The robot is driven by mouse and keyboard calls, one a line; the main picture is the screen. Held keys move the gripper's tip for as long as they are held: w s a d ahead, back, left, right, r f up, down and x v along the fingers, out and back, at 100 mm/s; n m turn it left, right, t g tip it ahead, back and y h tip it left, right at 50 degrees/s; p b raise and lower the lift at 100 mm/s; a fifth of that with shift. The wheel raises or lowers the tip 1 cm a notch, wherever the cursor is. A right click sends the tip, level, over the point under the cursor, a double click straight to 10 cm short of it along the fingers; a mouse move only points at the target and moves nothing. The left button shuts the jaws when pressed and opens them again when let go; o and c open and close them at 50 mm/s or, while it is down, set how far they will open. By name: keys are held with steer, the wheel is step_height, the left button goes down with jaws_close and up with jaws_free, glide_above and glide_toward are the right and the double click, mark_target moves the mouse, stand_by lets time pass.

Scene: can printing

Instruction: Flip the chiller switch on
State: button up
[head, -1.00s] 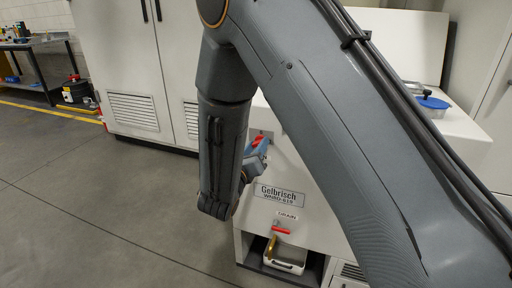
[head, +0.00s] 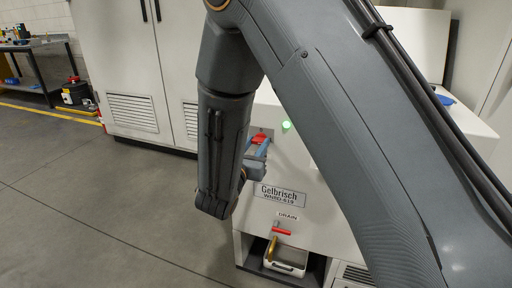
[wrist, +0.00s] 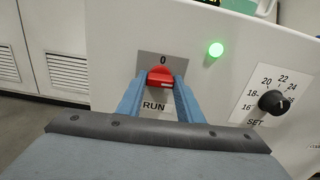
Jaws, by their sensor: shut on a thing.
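The chiller (head: 318,222) is a white cabinet with a "Gelbrisch" nameplate. Its red rotary switch (wrist: 160,77) sits on a grey plate marked 0 above and RUN below in the wrist view. The switch also shows in the head view (head: 261,138). My gripper (wrist: 160,88) has its two blue fingers on either side of the red knob, shut on it; the knob lies roughly crosswise. A green lamp (wrist: 215,50) glows right of the switch, and it also shows in the head view (head: 286,126).
A black temperature dial (wrist: 273,102) marked SET is right of the switch. Below the nameplate are a red drain handle (head: 281,231), a brass spout and a white tray (head: 287,265).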

steer(key=shift+m, duration=0.3)
steer(key=o, duration=1.1)
steer(key=v, duration=0.8)
steer(key=shift+w+d+r, duration=0.1)
